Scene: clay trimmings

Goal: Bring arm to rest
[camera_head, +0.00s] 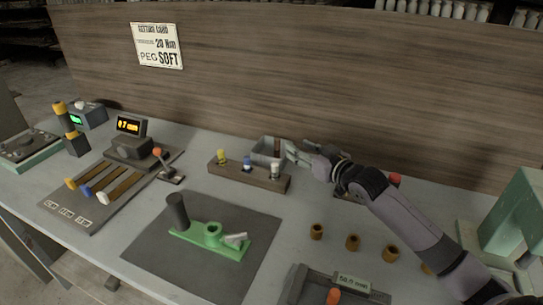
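My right gripper (301,153) is at the back middle of the table, at the end of the arm that comes in from the right. Its fingers reach left over a small grey bin (262,151) behind the wooden peg rack (247,178). The fingers are small here, and I cannot tell whether they are open or shut or hold anything. My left gripper is not in view.
The rack holds a yellow, a blue and a white-topped peg. A green fixture (205,240) lies on a dark mat (150,247). Several brown rings (352,243) stand at right. A grey device (320,287) is in front, a green press (511,222) at far right.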

